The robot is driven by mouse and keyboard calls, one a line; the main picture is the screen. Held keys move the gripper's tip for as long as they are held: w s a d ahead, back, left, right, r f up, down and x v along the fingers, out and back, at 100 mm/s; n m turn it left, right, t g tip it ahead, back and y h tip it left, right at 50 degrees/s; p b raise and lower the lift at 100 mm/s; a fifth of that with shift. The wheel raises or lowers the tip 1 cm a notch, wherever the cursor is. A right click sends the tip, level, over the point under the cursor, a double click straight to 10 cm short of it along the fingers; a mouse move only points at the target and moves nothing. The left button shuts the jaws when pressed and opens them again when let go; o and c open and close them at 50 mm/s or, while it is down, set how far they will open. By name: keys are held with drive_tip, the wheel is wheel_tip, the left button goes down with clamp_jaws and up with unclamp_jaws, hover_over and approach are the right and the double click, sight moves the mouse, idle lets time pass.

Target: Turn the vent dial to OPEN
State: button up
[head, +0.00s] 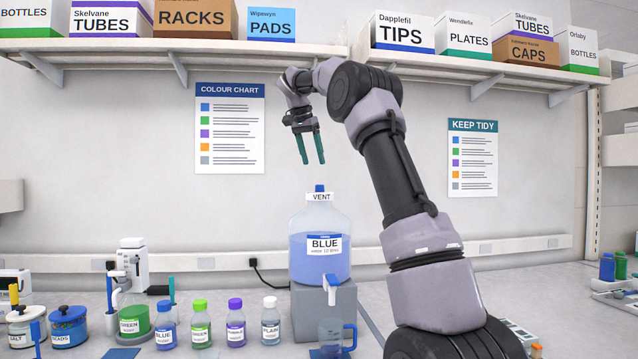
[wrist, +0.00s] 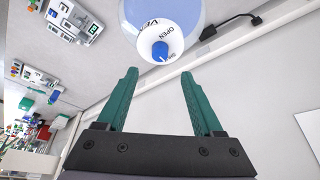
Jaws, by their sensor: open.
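The vent dial (head: 320,189) is a small blue knob on top of the large carboy (head: 320,258), which has a VENT label and holds blue liquid. In the wrist view the blue dial (wrist: 160,51) sits on a white disc (wrist: 172,38) with the word OPEN beside it. A light mark on the dial points toward the lower right of the disc, away from OPEN; its lettering there is too small to read. My gripper (head: 313,164) is open and empty, above the carboy and apart from the dial. In the wrist view the green fingers (wrist: 160,75) point toward the dial.
The carboy stands on a grey block with a tap (head: 331,283) above a blue-handled jug (head: 333,338). Several small bottles (head: 200,325) stand to the left. Shelves with boxes (head: 195,18) run above my arm. The wall behind holds a colour chart (head: 230,130).

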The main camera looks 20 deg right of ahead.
sight(320, 188)
drive_tip(key=x, duration=0.9)
drive_tip(key=shift+s, duration=0.1)
clamp_jaws()
